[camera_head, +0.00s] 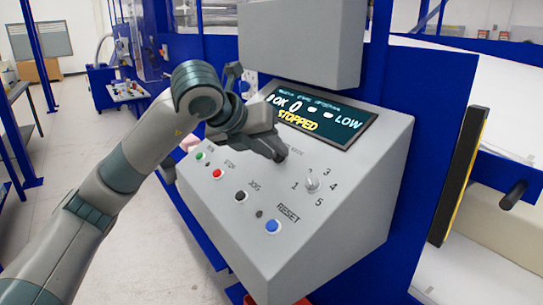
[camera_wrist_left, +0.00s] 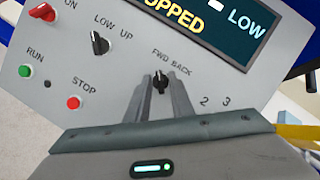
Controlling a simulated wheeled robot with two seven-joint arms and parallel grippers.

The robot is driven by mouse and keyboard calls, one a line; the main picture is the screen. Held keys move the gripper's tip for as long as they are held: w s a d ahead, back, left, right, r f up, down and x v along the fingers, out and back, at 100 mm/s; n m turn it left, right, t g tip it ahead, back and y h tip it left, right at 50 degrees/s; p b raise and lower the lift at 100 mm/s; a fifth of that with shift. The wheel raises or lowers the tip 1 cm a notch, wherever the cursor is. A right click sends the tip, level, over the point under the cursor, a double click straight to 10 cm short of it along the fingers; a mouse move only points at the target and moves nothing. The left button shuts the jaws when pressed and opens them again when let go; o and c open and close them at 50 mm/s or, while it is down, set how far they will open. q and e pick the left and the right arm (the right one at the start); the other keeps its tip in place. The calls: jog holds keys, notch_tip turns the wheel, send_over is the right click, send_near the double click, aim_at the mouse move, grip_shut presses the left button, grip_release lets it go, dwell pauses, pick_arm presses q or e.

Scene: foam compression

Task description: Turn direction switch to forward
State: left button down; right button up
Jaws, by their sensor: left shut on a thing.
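The direction switch (camera_wrist_left: 160,82) is a small black knob under the FWD and BACK labels in the left wrist view. My left gripper (camera_wrist_left: 163,88) is shut on this knob, with one finger on each side. The knob looks roughly upright in that view, between the two labels; its exact pointing is hard to tell. In the head view my left gripper (camera_head: 280,154) reaches in from the left to the sloped grey control panel (camera_head: 330,235), just below the display. There the hand and fingers hide the switch. My right gripper is in neither view.
The display (camera_head: 318,118) reads STOPPED and LOW. Close by are a numbered dial (camera_head: 312,184), a green RUN button (camera_head: 199,156), a red STOP button (camera_head: 218,174), a black JOG button (camera_head: 241,196) and a blue RESET button (camera_head: 273,226). A grey box (camera_head: 300,40) overhangs the display.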

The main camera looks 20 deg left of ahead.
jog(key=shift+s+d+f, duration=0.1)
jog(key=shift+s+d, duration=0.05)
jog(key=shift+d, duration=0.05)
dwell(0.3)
pick_arm(q)
jog(key=c, duration=1.9)
grip_release()
